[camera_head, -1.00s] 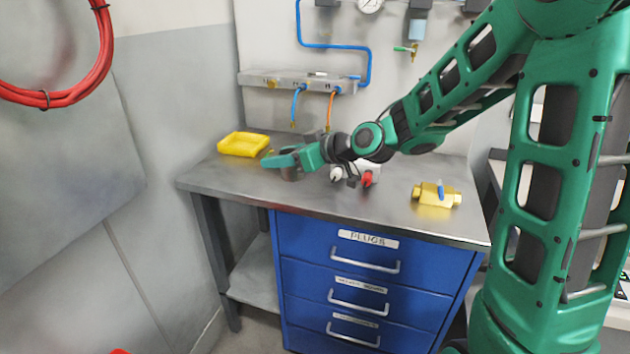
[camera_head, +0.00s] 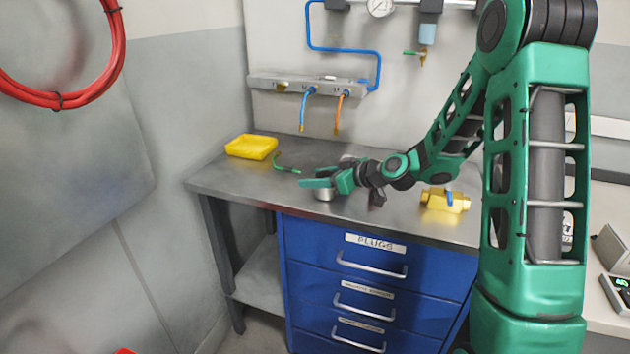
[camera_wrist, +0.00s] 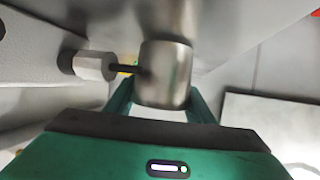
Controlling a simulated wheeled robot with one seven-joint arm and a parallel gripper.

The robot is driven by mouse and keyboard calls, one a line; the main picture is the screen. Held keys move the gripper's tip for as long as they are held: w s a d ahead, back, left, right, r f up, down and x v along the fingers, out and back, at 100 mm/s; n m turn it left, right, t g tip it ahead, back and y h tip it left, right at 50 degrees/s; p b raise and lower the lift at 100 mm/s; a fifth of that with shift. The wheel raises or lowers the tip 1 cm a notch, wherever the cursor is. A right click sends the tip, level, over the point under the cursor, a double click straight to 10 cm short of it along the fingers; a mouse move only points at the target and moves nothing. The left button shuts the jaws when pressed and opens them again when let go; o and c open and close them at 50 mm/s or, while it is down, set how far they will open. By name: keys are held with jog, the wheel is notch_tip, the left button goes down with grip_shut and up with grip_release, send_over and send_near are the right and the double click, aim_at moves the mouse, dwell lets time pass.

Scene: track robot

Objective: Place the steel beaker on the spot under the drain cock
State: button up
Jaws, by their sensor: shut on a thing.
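The steel beaker (camera_head: 325,195) is a small grey metal cup. It is between the green fingers of my gripper (camera_head: 318,185), low over the front middle of the bench; I cannot tell if it touches the top. In the wrist view the beaker (camera_wrist: 165,75) is between the two fingertips (camera_wrist: 160,104), which are shut on it. The drain cock (camera_head: 422,58), brass with a green lever, hangs under the filter bowl (camera_head: 427,34) on the back wall, to the right of and above my gripper. The spot under it is hidden behind my arm.
A yellow tray (camera_head: 251,147) and a green curved item (camera_head: 287,165) lie on the bench (camera_head: 225,180) at left. A yellow block with a blue lever (camera_head: 445,200) lies at right. Blue and orange hoses (camera_head: 337,118) hang from a wall manifold. In the wrist view, a grey cylinder (camera_wrist: 93,66) is beside the beaker.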

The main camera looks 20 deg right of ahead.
jog(key=shift+f, duration=0.2)
jog(key=o, duration=1.1)
